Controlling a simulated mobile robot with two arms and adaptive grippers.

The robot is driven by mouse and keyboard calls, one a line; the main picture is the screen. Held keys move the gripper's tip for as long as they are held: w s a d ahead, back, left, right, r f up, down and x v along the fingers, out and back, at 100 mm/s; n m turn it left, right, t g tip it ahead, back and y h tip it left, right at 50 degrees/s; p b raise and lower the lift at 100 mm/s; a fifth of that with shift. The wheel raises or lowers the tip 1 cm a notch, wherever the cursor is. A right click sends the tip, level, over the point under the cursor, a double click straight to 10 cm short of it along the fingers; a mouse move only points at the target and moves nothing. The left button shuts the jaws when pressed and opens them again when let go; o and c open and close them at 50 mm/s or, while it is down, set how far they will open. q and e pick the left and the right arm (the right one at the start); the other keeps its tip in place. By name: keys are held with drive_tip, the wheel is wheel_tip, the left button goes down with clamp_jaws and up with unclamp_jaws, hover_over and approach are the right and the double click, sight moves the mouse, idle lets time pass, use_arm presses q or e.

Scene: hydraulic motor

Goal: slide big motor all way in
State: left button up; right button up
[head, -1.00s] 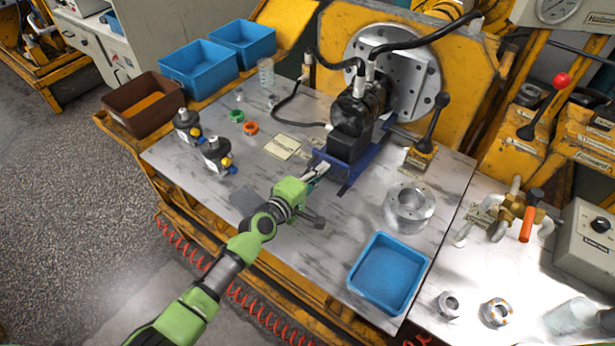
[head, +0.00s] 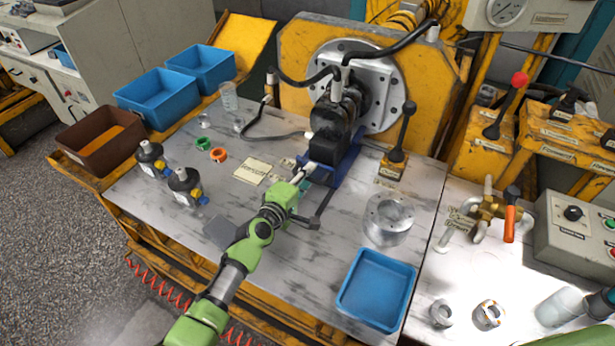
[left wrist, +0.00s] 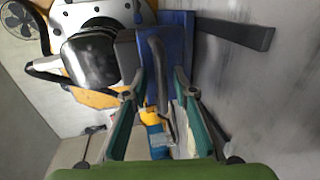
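The big black motor (head: 334,122) sits on a blue slide (head: 347,159) in front of the round metal flange plate (head: 386,97). Its far end is close to the plate; the exact contact is hidden. My left gripper (head: 309,170) is at the near end of the slide. In the left wrist view, its two fingers (left wrist: 155,88) stand apart on either side of a grey curved handle (left wrist: 155,68), with visible gaps. The blue slide (left wrist: 176,40) and the black motor (left wrist: 92,58) lie just beyond the fingertips.
A black lever (head: 401,137) stands right of the motor. Black hoses (head: 396,45) loop above the motor.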

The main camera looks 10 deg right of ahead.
use_arm(q)
drive_tip(key=shift+s+f, duration=0.1)
drive_tip(key=shift+s, duration=0.1)
drive_tip(key=shift+s+a, duration=0.35)
drive_tip(key=shift+s, duration=0.15)
drive_tip(key=v, duration=1)
drive_tip(key=shift+s+a+r, duration=0.15)
drive_tip(key=shift+a+r, duration=0.05)
drive_tip(key=shift+r, duration=0.05)
